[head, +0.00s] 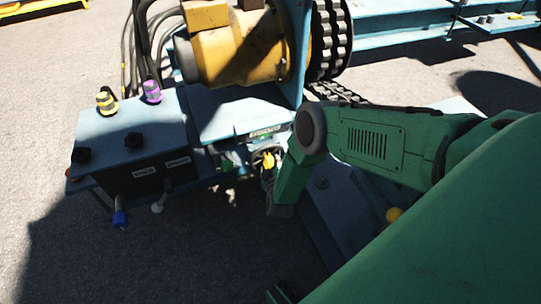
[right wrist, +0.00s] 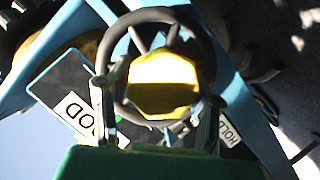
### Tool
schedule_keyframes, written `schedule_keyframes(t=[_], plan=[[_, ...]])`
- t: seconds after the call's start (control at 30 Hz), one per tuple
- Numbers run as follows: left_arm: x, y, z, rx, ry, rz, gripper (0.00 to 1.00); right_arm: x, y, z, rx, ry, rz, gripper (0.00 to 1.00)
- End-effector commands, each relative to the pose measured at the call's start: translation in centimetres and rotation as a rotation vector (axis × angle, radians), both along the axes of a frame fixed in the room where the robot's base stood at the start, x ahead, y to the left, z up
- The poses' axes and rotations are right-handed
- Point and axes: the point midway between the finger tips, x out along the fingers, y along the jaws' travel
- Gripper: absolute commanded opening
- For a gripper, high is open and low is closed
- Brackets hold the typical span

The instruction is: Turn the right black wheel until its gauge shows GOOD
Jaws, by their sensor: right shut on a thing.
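The black wheel (right wrist: 207,60) is a round rim with a yellow hub (right wrist: 163,85) and fills the middle of the right wrist view. My right gripper (right wrist: 158,103) has one finger at each side of it and is shut on it. In the head view the wheel's yellow hub (head: 268,160) shows beside my green right wrist, which hides part of the wheel and most of the gripper. I cannot make out the gauge's pointer. My left gripper is not in view.
A blue control box (head: 130,125) with black knobs, yellow and purple caps and levers stands left of the wheel. A yellow motor drum (head: 235,55) and a black chain wheel (head: 330,40) are above. Open asphalt (head: 110,270) lies in front at left.

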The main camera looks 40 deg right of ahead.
Motion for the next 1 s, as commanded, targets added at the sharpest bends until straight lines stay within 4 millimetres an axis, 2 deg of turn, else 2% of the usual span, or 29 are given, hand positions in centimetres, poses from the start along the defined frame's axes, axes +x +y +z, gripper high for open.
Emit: schedule_keyframes(t=[0.43, 0.47, 0.5, 0.87, 1.0], plan=[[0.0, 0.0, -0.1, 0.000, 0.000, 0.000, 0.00, -0.1, 0.1, -0.2, -0.008, 0.008, 0.002, 0.00], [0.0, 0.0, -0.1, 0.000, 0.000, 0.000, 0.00, -0.1, 0.1, -0.2, -0.008, 0.008, 0.002, 0.53], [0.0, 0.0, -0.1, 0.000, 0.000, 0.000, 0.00, -0.1, 0.1, -0.2, -0.008, 0.008, 0.002, 0.67], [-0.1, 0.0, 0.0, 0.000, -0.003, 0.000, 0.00, -0.2, 0.2, 0.0, -0.008, 0.004, 0.001, 0.67], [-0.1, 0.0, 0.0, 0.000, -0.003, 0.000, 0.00, -1.3, 0.8, 0.3, -0.006, 0.007, 0.002, 0.67]])
